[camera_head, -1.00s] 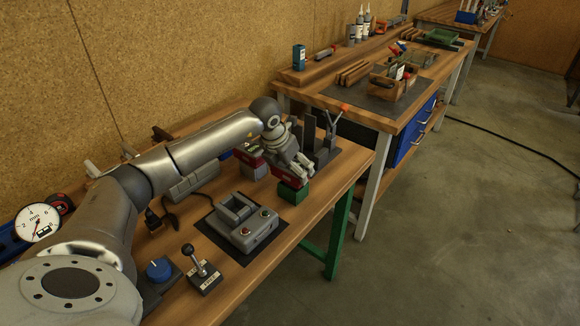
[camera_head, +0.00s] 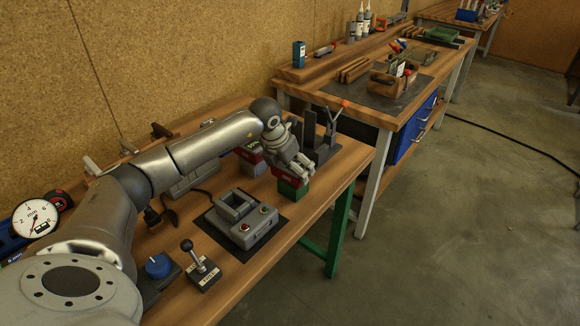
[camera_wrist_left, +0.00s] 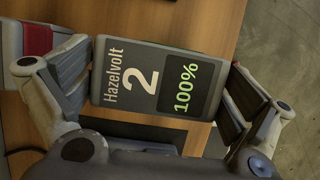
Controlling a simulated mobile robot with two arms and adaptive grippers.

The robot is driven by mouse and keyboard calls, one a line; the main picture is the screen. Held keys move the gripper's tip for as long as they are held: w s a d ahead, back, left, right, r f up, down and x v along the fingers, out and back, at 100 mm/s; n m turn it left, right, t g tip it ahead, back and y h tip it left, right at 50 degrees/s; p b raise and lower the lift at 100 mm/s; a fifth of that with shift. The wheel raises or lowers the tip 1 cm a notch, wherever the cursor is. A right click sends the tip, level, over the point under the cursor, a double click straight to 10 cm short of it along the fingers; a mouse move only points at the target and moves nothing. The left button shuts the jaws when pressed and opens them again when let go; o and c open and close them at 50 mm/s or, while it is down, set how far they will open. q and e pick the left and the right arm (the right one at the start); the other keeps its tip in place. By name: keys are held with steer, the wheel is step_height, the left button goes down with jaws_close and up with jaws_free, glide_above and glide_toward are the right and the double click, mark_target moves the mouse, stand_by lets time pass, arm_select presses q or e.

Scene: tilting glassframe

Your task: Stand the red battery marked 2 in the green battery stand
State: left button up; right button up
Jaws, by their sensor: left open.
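The red battery marked 2 (camera_head: 284,174) stands in the green battery stand (camera_head: 292,191) near the table's front edge. In the left wrist view its grey top (camera_wrist_left: 155,78) reads "Hazelvolt 2" and 100%. My left gripper (camera_head: 302,167) is open at the battery, with one finger on either side in the wrist view (camera_wrist_left: 160,88). Clear gaps at the fingers are hard to judge. The gripper hides part of the battery in the head view. My right gripper is out of view.
Another red battery (camera_head: 247,154) stands in a grey stand (camera_head: 255,168) just left of the gripper. A grey charger (camera_head: 262,225) with an empty bay and a lever box (camera_head: 204,276) sit nearer. A dark stand (camera_head: 309,130) rises behind the gripper.

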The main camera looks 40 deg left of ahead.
arm_select(q)
steer(key=v, duration=1.2)
